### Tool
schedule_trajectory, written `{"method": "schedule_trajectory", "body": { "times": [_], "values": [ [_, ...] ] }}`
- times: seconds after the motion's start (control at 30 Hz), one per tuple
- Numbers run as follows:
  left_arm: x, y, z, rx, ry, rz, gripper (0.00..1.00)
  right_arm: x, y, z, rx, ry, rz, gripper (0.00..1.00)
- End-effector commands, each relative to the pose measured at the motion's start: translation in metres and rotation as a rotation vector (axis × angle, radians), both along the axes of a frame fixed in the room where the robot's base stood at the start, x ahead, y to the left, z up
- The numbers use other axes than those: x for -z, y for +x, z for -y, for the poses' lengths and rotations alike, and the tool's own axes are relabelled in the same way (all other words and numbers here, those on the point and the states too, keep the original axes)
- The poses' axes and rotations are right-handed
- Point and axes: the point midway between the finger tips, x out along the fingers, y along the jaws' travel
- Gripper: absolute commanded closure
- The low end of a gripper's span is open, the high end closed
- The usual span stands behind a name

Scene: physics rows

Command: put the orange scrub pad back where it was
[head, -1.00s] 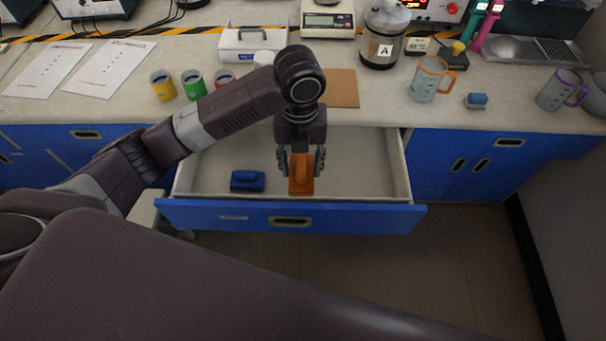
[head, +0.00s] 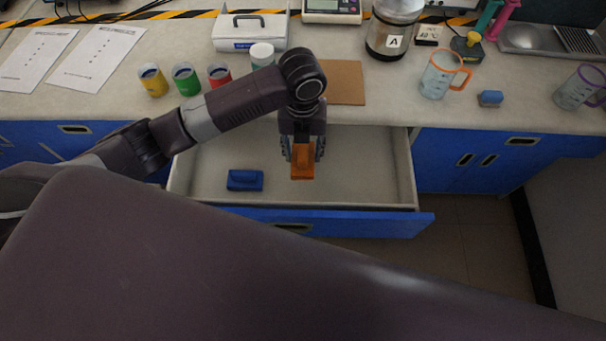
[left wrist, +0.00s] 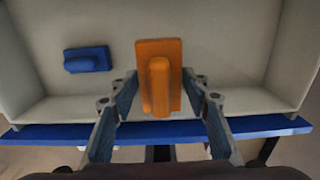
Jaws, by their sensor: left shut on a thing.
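The orange scrub pad (head: 303,163) is between the fingers of my left gripper (head: 303,155). The gripper is shut on it, over the open drawer (head: 345,195). In the left wrist view the pad (left wrist: 160,75) lies between the two fingertips (left wrist: 158,88), its raised grip facing the camera. It looks larger than the blue pad and seems held above the drawer floor; the exact gap is hard to tell. A blue pad (head: 245,180) lies on the drawer floor to the left, and it also shows in the left wrist view (left wrist: 87,59). My right gripper is out of view.
The blue drawer front (head: 375,224) stands out from the counter. On the counter are yellow (head: 152,80), green (head: 187,79) and red (head: 219,75) cups, a brown board (head: 345,82), an orange-handled jug (head: 441,75) and a small blue block (head: 490,98). The drawer's right side is clear.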

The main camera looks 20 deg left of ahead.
Motion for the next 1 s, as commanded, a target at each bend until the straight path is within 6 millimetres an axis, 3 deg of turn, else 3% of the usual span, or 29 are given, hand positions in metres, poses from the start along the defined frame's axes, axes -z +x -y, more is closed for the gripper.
{"method": "schedule_trajectory", "body": {
  "times": [0.1,0.3,0.73,1.0],
  "values": [
    [0.034,-0.002,0.0,-0.001,0.001,-0.005,0.77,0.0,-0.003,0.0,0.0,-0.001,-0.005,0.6],
    [0.075,-0.001,0.0,-0.001,0.0,-0.002,0.77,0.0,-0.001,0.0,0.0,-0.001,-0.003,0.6],
    [0.126,0.0,0.0,0.0,0.001,-0.001,0.77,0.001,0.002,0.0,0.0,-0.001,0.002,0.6],
    [0.131,0.001,0.0,0.001,0.0,0.002,0.77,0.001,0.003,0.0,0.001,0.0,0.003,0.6]
  ]
}}
